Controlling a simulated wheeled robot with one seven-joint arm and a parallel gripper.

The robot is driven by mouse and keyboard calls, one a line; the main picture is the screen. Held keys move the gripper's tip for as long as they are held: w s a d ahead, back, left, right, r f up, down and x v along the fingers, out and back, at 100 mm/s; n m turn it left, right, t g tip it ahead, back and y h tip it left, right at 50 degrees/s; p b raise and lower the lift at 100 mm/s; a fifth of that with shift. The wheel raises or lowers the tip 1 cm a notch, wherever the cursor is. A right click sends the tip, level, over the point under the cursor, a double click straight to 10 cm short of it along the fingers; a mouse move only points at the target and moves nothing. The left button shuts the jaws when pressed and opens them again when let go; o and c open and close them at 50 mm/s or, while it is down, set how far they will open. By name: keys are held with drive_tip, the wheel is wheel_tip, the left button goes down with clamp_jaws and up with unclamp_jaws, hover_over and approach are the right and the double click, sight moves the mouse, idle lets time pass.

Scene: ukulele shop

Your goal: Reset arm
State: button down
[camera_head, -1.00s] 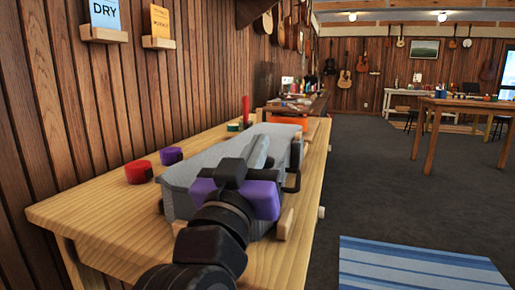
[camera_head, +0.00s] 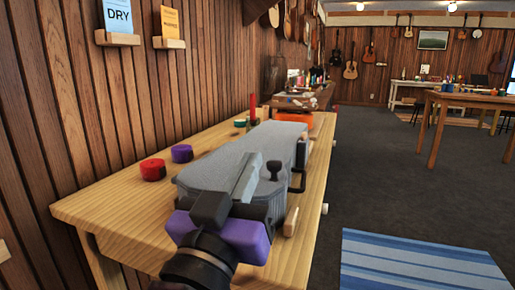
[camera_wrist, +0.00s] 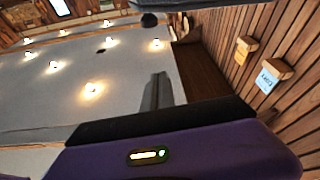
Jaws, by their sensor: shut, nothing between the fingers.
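My gripper (camera_head: 251,160) is at the end of my arm in the lower middle of the head view. It has a purple body, and its grey fingers are together with nothing between them.
The wooden bench (camera_head: 110,208) runs along the plank wall. A red pot (camera_head: 153,170), a purple pot (camera_head: 182,153) and an orange container (camera_head: 294,118) stand on it. Open floor and a blue striped rug (camera_head: 415,262) lie to the right.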

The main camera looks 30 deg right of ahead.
drive_tip(key=shift+s+a+f, duration=0.1)
drive_tip(key=shift+s+a, duration=0.15)
drive_tip(key=w+a+f+n+t+y, duration=0.2)
drive_tip(key=w+a+n+t+y, duration=0.2)
drive_tip(key=a+n+t+y, duration=0.6)
drive_tip(key=s+a+f+n+g+y, duration=0.1)
drive_tip(key=s+f+n+y, duration=0.2)
drive_tip(key=f+y, duration=0.35)
drive_tip(key=s+a+f+n+g+y, duration=0.1)
drive_tip(key=s+f+n+g+y, duration=0.2)
drive_tip(key=f, duration=0.6)
drive_tip(key=s+d+f+m+g+h, duration=0.1)
drive_tip(key=s+d+f+m+g, duration=0.1)
drive_tip(key=s+d+f, duration=0.5)
drive_tip(key=s+d+f+m+g+h, duration=0.1)
drive_tip(key=s+f+m, duration=0.3)
drive_tip(key=s, duration=0.7)
drive_tip(key=s+d+f+m+g+h, duration=0.15)
drive_tip(key=s+d+f, duration=0.25)
drive_tip(key=s+f, duration=0.4)
wheel_tip(320, 180, up, 30)
drive_tip(key=s+p, duration=0.2)
drive_tip(key=p, duration=2.7)
drive_tip(key=shift+g+y+p, duration=0.3)
drive_tip(key=shift+g+p, duration=0.05)
